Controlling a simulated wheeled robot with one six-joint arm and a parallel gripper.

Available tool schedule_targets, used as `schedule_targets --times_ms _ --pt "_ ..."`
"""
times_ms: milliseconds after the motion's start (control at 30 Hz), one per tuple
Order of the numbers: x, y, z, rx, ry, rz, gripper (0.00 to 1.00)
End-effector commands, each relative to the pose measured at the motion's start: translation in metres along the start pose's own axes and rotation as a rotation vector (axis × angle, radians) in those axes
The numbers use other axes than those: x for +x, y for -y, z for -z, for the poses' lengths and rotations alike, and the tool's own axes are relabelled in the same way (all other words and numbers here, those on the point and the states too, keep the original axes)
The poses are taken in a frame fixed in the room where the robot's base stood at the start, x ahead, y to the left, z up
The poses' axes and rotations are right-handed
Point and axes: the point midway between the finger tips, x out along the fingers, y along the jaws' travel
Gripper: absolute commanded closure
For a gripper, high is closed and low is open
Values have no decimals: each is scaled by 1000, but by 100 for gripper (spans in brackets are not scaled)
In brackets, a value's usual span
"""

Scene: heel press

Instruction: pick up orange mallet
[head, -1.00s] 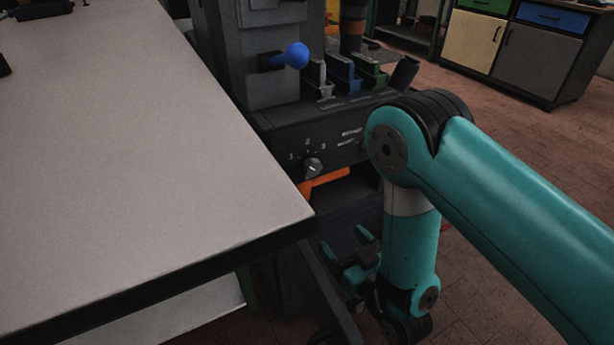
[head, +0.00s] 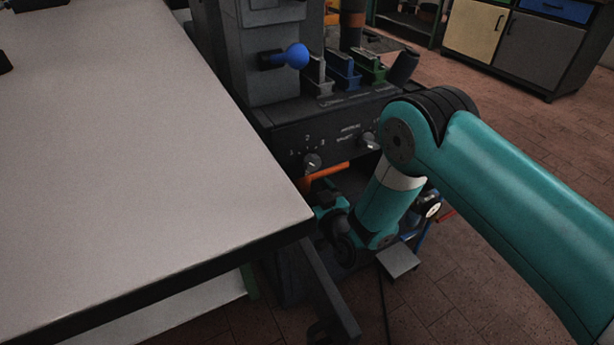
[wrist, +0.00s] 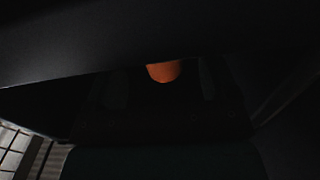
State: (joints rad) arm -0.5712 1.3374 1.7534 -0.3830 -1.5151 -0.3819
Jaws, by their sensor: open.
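An orange bar, which looks like the mallet's handle (head: 325,172), shows in the head view below the press's dial panel, just past the table corner. Its other end and the mallet's head are hidden. My gripper (head: 322,208) is just below and in front of this orange part, partly hidden by the table corner. It is open, and I see nothing held in it. In the dark wrist view a rounded orange patch (wrist: 163,72) shows under a dark edge, near the middle. Contact between gripper and mallet cannot be told.
The grey table (head: 140,150) fills the left, its corner close to my gripper. The dark press (head: 285,125) with knobs and a blue ball lever (head: 297,56) stands above the mallet. A grey plate (head: 398,262) is low beside my arm. Open brick floor lies to the right.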

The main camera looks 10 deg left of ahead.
Motion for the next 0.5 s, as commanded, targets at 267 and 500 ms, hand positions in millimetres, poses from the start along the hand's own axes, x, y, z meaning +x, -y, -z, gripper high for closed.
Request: schedule_targets --times_ms 267,500 --pt "14 0 3 0 0 3 21" --pt "14 0 2 -1 -1 3 26"
